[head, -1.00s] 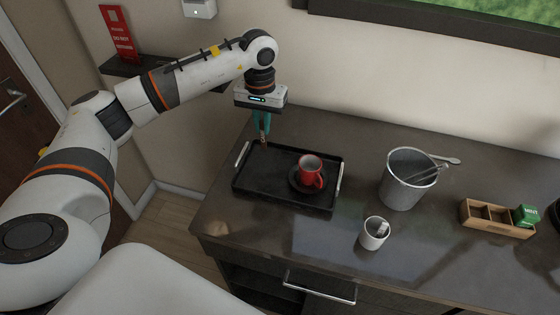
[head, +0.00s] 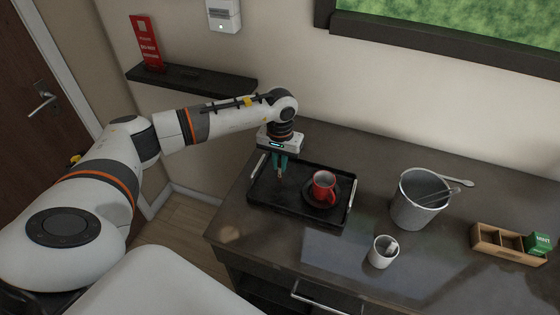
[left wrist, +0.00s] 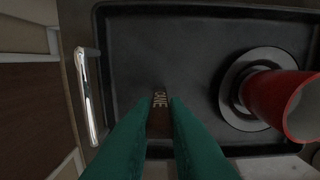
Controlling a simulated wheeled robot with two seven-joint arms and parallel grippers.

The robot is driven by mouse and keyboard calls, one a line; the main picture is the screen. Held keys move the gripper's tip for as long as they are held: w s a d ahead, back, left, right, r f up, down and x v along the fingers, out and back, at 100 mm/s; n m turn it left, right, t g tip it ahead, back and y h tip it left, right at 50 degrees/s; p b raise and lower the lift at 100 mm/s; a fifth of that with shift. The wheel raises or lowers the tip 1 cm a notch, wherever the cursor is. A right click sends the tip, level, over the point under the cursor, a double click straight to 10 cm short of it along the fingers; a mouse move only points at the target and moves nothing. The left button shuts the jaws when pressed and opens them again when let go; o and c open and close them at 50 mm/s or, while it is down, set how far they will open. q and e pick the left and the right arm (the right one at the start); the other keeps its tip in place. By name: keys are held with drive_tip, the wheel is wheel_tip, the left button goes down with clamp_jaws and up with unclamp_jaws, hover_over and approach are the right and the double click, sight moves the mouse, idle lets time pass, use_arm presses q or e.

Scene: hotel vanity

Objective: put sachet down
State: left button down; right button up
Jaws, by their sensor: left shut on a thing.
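My left gripper (head: 279,172) points down over the left part of the black tray (head: 268,208). In the left wrist view its green fingers (left wrist: 159,115) are shut on a small brown sachet (left wrist: 160,99) with pale letters, partly hidden between them. The sachet is low over the tray floor; I cannot tell whether it touches. A red mug (head: 324,184) stands on a dark saucer (head: 336,200) on the tray, to the right of the gripper. The mug also shows in the left wrist view (left wrist: 268,100). My right gripper is not in view.
A metal bucket (head: 416,203) with tongs, a white cup (head: 383,252) and a wooden box (head: 497,242) with a green packet (head: 538,243) stand right of the tray. A wall shelf (head: 190,79) holds a red sign (head: 146,43). The tray has raised metal handles (left wrist: 86,90).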

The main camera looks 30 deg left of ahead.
use_arm(q)
drive_tip(key=c, duration=1.4)
unclamp_jaws()
drive_tip(key=shift+c, duration=0.2)
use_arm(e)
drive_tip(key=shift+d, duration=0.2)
use_arm(q)
drive_tip(key=shift+r+p, duration=0.2)
drive_tip(key=shift+p, duration=0.15)
drive_tip(key=shift+r, duration=0.25)
wheel_tip(320, 180, up, 11)
drive_tip(key=b, duration=0.3)
drive_tip(key=shift+r, duration=0.2)
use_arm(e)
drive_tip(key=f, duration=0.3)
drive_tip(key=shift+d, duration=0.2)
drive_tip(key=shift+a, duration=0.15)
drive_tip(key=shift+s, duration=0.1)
